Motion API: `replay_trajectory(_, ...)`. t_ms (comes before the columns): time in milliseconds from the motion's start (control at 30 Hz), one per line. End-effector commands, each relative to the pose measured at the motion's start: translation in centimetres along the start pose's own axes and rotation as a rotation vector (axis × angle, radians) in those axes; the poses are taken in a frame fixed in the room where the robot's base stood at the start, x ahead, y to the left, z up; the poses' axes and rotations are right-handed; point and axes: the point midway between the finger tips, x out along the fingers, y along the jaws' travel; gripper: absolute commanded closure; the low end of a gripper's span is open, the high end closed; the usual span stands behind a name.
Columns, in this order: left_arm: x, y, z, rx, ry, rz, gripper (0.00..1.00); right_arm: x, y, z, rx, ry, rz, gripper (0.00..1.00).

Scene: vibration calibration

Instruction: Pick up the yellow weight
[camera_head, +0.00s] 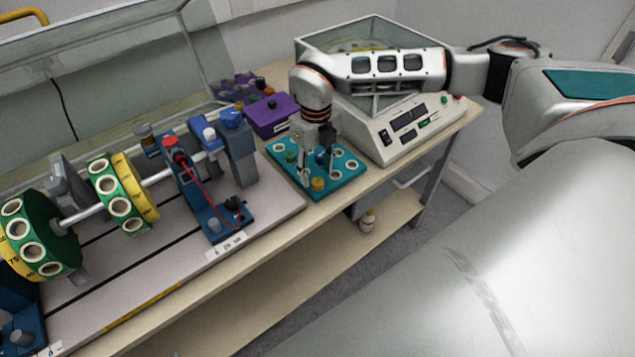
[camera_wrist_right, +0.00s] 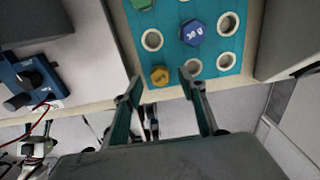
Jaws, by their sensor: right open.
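The yellow weight (camera_head: 317,184) sits at the front corner of the teal weight tray (camera_head: 334,189). In the right wrist view the yellow weight (camera_wrist_right: 160,76) is a small hexagonal piece near the tray's edge. My right gripper (camera_head: 314,165) is over the tray, pointing down. In the right wrist view its two fingers (camera_wrist_right: 160,82) are apart with nothing between them, and the yellow weight shows just beyond and between the tips. A blue weight (camera_wrist_right: 193,32) and a green weight (camera_wrist_right: 142,4) also sit in the tray. My left gripper is not in view.
A white control box (camera_head: 400,125) with a clear-sided top stands right of the tray. A purple box (camera_head: 270,114) is behind it. A rotor rig with green and yellow discs (camera_head: 122,195) fills the left. The table's front edge is close to the tray.

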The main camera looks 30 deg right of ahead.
Motion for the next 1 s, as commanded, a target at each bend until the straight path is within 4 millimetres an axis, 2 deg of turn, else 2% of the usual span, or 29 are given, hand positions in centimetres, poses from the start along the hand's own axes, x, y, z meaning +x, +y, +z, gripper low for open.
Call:
replay_trajectory(100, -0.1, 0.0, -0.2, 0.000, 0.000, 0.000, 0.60, 1.5, 0.1, 0.0, 0.000, 0.002, 0.001, 0.59)
replay_trajectory(200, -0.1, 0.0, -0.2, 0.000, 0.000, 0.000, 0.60, 2.2, 0.1, 0.0, -0.001, 0.000, 0.002, 0.59)
replay_trajectory(433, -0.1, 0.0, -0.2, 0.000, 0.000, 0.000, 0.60, 2.4, 0.1, 0.0, -0.001, -0.001, 0.002, 0.59)
replay_trajectory(467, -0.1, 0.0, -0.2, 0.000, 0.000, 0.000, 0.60, 2.4, 0.1, 0.0, -0.001, -0.001, 0.002, 0.62)
replay_trajectory(500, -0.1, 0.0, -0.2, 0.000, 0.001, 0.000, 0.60, 2.4, 0.1, 0.0, -0.001, -0.001, 0.002, 0.71)
replay_trajectory(600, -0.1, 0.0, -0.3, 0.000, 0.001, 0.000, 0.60, 2.4, 0.1, 0.0, -0.001, -0.001, 0.002, 0.87)
replay_trajectory(1000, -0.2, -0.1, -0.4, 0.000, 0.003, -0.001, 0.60, 2.2, 0.1, 0.1, -0.001, -0.002, 0.002, 0.87)
